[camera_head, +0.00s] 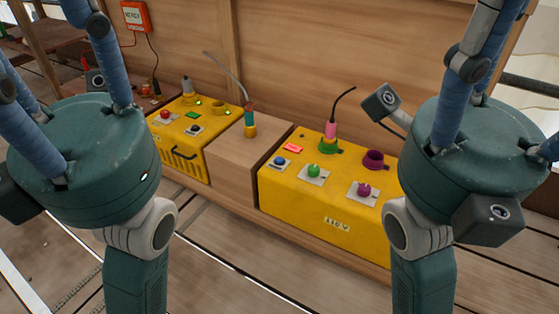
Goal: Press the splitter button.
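A yellow box (296,196) marked 110 V stands right of centre. On it are a blue button (280,163), a green button (313,171) and a purple button (363,190). A second yellow box (184,157) at the left has a red button (165,116) and a dark button (194,130). I cannot tell which button is the splitter's. My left gripper (85,150) and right gripper (480,140) are in the foreground, apart from the boxes. Their blue fingers point up and look spread and empty; the tips are outside the picture.
A wooden block (240,160) with a teal and orange plug (249,120) stands between the boxes. A pink plug (330,130) with a black cable stands on the right box, near a purple socket (374,158). A wooden wall (300,50) rises behind.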

